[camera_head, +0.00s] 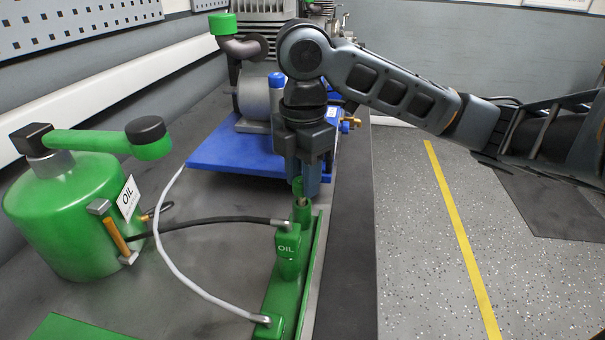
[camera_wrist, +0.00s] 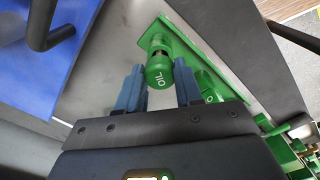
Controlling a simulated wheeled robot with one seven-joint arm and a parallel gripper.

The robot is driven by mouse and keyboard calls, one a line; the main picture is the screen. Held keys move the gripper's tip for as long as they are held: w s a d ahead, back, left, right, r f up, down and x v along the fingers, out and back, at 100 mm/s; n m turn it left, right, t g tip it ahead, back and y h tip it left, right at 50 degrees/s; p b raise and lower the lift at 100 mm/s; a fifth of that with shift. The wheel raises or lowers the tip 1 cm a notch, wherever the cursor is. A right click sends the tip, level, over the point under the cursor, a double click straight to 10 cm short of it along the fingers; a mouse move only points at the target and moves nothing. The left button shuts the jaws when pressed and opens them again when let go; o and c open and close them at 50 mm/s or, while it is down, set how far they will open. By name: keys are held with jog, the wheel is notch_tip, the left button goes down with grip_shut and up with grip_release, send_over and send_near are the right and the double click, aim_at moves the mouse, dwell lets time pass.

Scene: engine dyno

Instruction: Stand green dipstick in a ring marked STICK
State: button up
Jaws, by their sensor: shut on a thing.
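The green dipstick's round cap (camera_head: 298,187) is between the fingers of my gripper (camera_head: 307,188), just above a brass-coloured neck on the green OIL fixture (camera_head: 289,250). No ring marked STICK can be made out in either view.
A green OIL can (camera_head: 68,215) with a lever stands at left. A black hose (camera_head: 220,219) and a pale hose (camera_head: 185,265) run to the green fixture. A blue tray (camera_head: 235,152) with machinery lies behind. The floor (camera_head: 420,250) at right is clear.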

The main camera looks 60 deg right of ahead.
jog(key=shift+f+b, duration=0.8)
jog(key=shift+f, duration=0.45)
jog(key=o, duration=1.6)
jog(key=shift+r, duration=0.2)
jog(key=shift+r+p, duration=3.1)
jog(key=shift+r, duration=0.25)
